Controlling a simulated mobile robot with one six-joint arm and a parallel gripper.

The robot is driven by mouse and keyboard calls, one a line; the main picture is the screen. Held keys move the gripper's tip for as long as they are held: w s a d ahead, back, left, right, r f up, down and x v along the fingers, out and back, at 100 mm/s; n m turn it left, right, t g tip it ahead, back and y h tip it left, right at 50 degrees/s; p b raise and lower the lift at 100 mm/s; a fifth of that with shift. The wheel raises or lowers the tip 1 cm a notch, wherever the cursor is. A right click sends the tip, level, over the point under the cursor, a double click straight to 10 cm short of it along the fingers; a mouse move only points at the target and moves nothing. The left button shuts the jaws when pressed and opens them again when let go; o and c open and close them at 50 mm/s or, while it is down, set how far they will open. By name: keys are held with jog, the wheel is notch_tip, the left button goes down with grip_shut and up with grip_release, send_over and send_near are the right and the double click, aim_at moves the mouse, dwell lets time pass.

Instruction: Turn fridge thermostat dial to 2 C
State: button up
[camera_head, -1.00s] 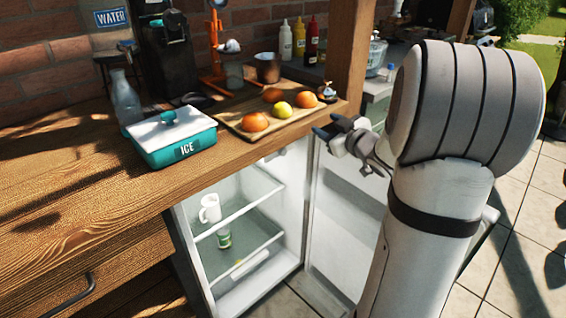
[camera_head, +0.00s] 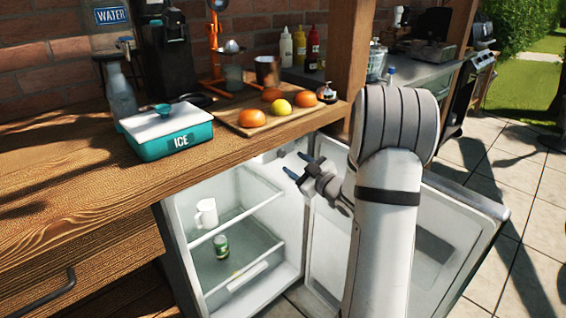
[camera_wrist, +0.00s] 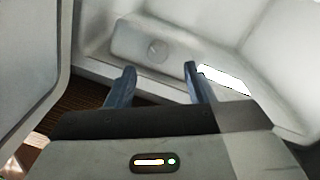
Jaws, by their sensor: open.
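The fridge (camera_head: 172,262) stands open under the wooden counter. Its thermostat dial (camera_wrist: 156,47) is a small round knob on a pale panel, seen in the wrist view beyond and between my fingertips. Its number marks are too small to read. My gripper (camera_head: 299,167) is open and empty at the fridge opening, just under the counter edge. In the wrist view my gripper (camera_wrist: 158,72) shows two blue fingers apart, not touching the dial. In the head view the dial is too small to make out.
The open fridge door (camera_head: 455,215) is at the right, behind my arm. A white mug (camera_head: 207,213) and a green can (camera_head: 221,246) stand on the fridge shelves. A teal ice box (camera_head: 172,140) and a fruit board (camera_head: 240,126) sit on the counter (camera_head: 60,200) above.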

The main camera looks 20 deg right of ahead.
aim_at(283, 156)
jog(key=shift+b+x, duration=0.3)
jog(key=shift+x, duration=2.05)
jog(key=shift+d, duration=0.1)
jog(key=c, duration=1)
jog(key=shift+r+m+p, duration=0.1)
jog(key=shift+m+p, duration=0.4)
jog(key=shift+m, duration=0.3)
